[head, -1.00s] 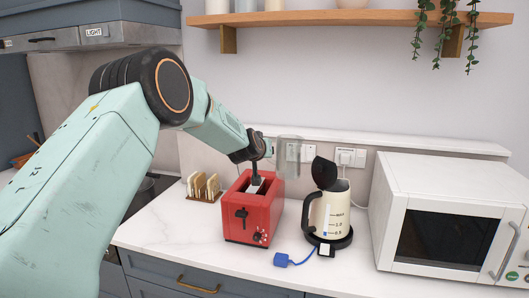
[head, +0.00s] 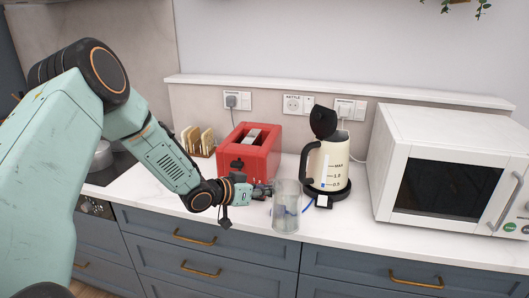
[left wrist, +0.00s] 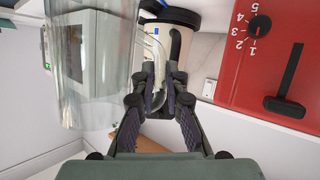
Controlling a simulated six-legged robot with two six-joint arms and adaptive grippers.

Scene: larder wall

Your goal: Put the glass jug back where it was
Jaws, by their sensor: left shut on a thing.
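The clear glass jug (head: 287,208) is upright in the head view, in front of the toaster and the kettle, near the counter's front edge. I cannot tell whether its base touches the counter. My left gripper (head: 266,190) is at its left side. In the left wrist view the jug (left wrist: 95,75) fills the upper left, and its handle (left wrist: 157,65) runs down between the fingertips of my left gripper (left wrist: 158,98), shut on it. My right gripper is out of view.
The red toaster (head: 249,155) and toast rack (head: 197,141) stand behind my left gripper. A cream kettle (head: 328,163) with raised lid stands on its base, right of the jug. The white microwave (head: 445,160) fills the right. Counter right of the kettle's front is clear.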

